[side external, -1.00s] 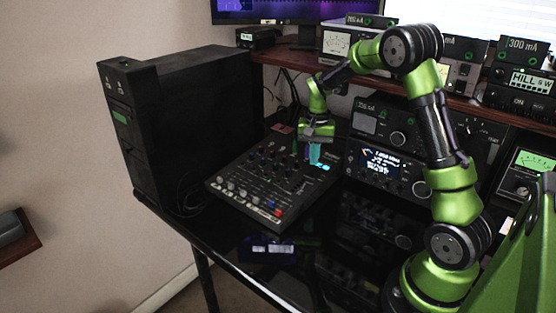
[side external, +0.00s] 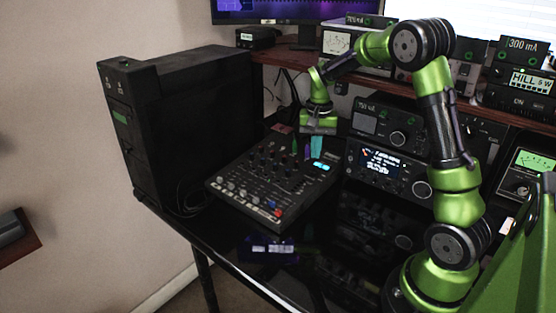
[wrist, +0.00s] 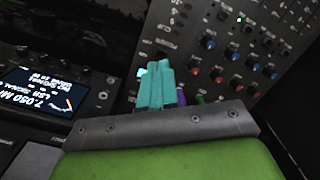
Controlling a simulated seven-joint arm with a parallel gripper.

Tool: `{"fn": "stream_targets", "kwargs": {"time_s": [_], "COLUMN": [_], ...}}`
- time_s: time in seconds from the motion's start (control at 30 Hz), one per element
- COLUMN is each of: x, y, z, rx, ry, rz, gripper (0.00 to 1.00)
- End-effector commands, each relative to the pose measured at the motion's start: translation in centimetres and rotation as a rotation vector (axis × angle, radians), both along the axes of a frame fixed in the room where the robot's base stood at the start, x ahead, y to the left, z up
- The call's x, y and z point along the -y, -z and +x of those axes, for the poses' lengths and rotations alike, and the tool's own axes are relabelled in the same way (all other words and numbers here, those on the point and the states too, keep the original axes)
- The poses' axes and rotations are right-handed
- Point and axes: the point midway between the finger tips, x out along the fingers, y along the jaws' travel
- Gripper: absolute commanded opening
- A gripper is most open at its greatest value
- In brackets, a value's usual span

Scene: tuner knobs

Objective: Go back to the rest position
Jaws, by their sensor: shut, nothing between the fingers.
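My green gripper (side external: 308,150) hangs above the far end of the black mixer panel (side external: 250,190) in the side view. In the wrist view its teal fingers (wrist: 156,86) are together with nothing between them. The mixer panel's knobs, with blue, red and white caps, also show in the wrist view (wrist: 228,60). The panel's small lit cyan display (side external: 321,166) is uncovered just to the right of the fingers in the side view. The fingertips look clear of the panel, but the exact gap cannot be told.
A black computer tower (side external: 180,125) stands left of the mixer. A radio with a lit screen (side external: 381,164) stands at its right, with another unit (side external: 385,124) stacked above. A wooden shelf (side external: 300,67) with meters runs behind. The glossy desk front is fairly clear.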

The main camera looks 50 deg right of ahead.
Motion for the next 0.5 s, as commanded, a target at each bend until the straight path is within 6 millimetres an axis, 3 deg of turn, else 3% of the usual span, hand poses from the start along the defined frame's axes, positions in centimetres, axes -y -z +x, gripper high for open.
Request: {"fn": "stream_targets", "kwargs": {"time_s": [0.27,0.5], "x": [-8.5,-15.9], "y": [-5.1,-8.9], "z": [-4.1,-9.7], "rx": [0.197,0.412], "ry": [-0.219,-0.433], "rz": [0.026,0.007], "gripper": [0.0,0.0]}}
